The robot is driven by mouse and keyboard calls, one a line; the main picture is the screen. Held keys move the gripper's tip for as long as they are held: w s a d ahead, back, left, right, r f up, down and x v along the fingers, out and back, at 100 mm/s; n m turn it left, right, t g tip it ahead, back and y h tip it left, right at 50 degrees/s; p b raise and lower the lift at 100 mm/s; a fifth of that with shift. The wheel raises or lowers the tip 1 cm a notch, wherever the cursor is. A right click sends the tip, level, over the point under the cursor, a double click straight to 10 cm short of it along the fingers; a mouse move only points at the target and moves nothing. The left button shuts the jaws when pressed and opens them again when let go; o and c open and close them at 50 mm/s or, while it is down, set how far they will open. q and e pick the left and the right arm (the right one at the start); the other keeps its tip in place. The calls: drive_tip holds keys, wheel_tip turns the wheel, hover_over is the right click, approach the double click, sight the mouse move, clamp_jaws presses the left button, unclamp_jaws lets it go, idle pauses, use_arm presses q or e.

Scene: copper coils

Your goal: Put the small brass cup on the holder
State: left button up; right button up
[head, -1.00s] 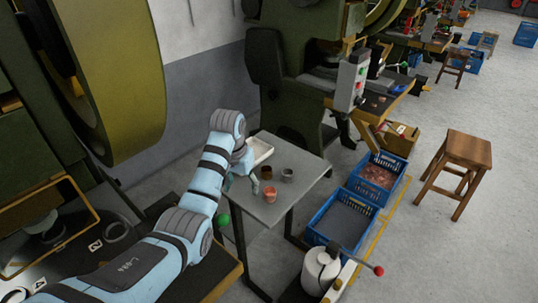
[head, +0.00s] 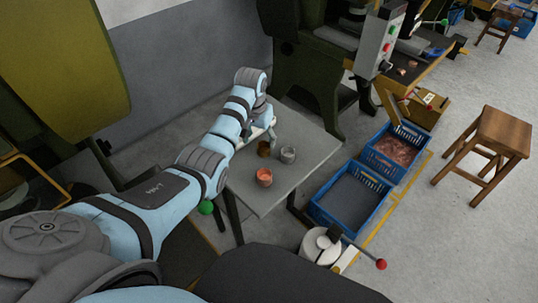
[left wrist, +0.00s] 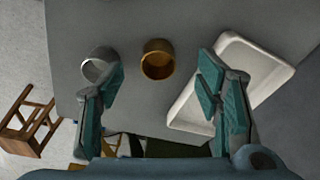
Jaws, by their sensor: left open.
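The small brass cup (head: 263,148) stands on the grey table (head: 297,178). In the left wrist view the brass cup (left wrist: 158,58) is upright, ahead of and between my fingers, apart from both. My left gripper (head: 268,133) is at the table's back part; it also shows in the left wrist view (left wrist: 163,78), open and empty. A silver-grey cup (left wrist: 99,66) is close by the left finger, which partly covers it; I cannot tell if they touch. A copper-coloured cup (head: 264,177) stands nearer the table's front. I cannot make out a holder. My right gripper is not in view.
A white tray (left wrist: 184,108) lies right of the brass cup in the left wrist view, partly behind my finger. Blue crates (head: 347,204) stand right of the table. A wooden stool (head: 493,140) is farther right. The table's right part is bare.

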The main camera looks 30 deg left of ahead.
sight(263, 145)
use_arm(q)
drive_tip(key=f+b, duration=0.1)
drive_tip(key=f, duration=0.1)
drive_tip(key=w+f+b, duration=0.1)
drive_tip(key=f, duration=0.1)
drive_tip(key=w+f+b, duration=0.1)
drive_tip(key=f, duration=0.1)
drive_tip(key=shift+d, duration=0.1)
drive_tip(key=shift+r, duration=0.1)
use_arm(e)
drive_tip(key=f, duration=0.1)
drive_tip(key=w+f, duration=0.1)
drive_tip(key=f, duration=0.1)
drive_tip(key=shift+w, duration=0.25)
use_arm(q)
drive_tip(key=shift+c, duration=0.5)
drive_tip(key=c, duration=1.2)
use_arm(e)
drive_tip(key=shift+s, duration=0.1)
use_arm(q)
drive_tip(key=shift+r, duration=0.15)
